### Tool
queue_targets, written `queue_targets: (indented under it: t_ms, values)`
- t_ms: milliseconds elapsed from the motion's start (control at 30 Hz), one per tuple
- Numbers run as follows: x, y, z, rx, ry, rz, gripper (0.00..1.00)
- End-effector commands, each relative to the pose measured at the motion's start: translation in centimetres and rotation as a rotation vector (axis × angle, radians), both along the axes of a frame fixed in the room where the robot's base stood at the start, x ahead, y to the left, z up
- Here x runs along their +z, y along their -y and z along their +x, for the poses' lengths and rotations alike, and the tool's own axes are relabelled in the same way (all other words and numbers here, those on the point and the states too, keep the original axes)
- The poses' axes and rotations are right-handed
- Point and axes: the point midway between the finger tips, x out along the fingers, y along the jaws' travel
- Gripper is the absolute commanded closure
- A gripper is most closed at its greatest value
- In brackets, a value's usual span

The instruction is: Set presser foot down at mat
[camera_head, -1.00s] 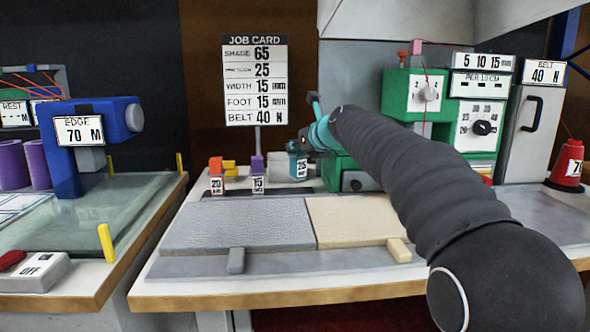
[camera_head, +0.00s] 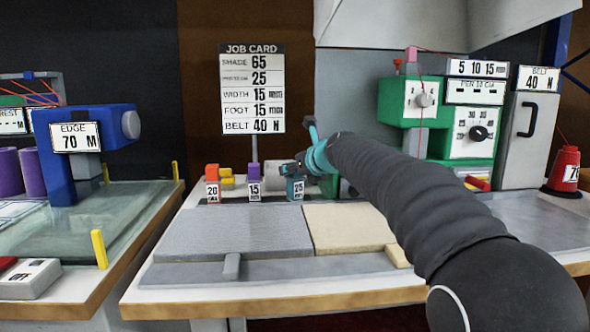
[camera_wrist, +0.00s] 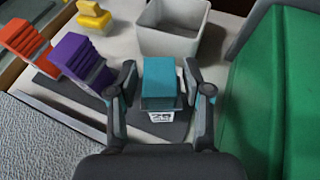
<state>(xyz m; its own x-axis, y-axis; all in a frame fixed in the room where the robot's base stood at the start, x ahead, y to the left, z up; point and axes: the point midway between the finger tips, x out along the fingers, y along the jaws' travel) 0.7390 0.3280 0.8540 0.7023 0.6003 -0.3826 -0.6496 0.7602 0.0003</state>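A teal presser foot (camera_head: 296,188) labelled 25 stands upright at the right end of a row of feet on a dark mat (camera_wrist: 88,100). In the wrist view the teal foot (camera_wrist: 160,85) is between the fingers of my gripper (camera_wrist: 160,78). The fingers look spread, with a narrow gap on each side of the foot. In the head view my gripper (camera_head: 293,168) is low over the foot and partly hides it. A purple foot (camera_head: 254,186) labelled 15 and an orange foot (camera_head: 212,188) labelled 20 stand to its left.
A white bin (camera_wrist: 172,30) stands just behind the teal foot. A green machine (camera_wrist: 290,95) is close on the right. A yellow piece (camera_wrist: 93,15) lies behind the purple foot. Grey carpet (camera_head: 235,230) and a beige piece (camera_head: 345,226) lie in front. The job card (camera_head: 252,88) stands behind.

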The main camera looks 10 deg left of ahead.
Motion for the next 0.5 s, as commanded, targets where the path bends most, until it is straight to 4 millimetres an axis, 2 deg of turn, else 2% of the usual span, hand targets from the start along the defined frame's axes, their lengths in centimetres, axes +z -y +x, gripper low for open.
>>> queue_targets:
  t_ms: [267,500]
  values:
    - [0.5,0.1,-0.1,-0.001,0.002,0.0,0.51]
    - [1.9,2.4,-2.7,-0.002,0.003,0.0,0.51]
